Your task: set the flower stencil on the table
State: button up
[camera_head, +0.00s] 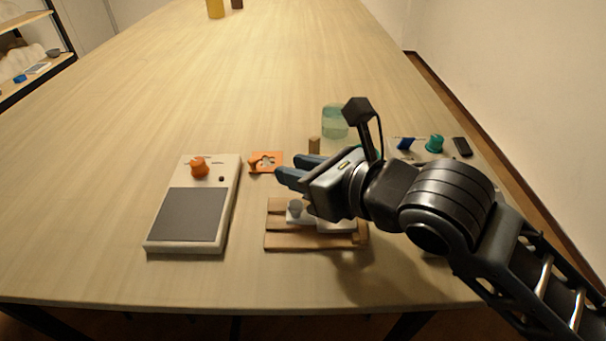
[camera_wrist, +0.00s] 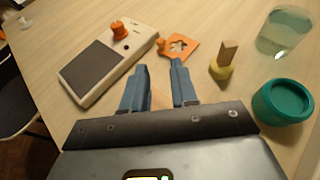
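The flower stencil (camera_head: 274,168) is a small orange plate with a flower-shaped cutout and a small orange knob at its left end. It appears to lie flat on the table (camera_head: 130,130), just right of the pale device's far end. It also shows in the wrist view (camera_wrist: 186,56), beyond my fingertips. My gripper (camera_head: 281,175) is open and empty, with a clear gap between its blue-grey fingers in the wrist view (camera_wrist: 158,65). The fingertips are near the stencil's near side and appear apart from it.
A pale device (camera_head: 232,190) with a grey pad and orange knob lies left. A wooden rack (camera_head: 285,242) lies below my gripper, partly hidden. A wood-handled tool (camera_wrist: 224,60), a glass jar (camera_head: 335,121) and a teal pot (camera_wrist: 283,103) stand to the right. The table's left side is clear.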

jog(key=shift+s+d+r, duration=0.15)
jog(key=shift+s+d, duration=0.1)
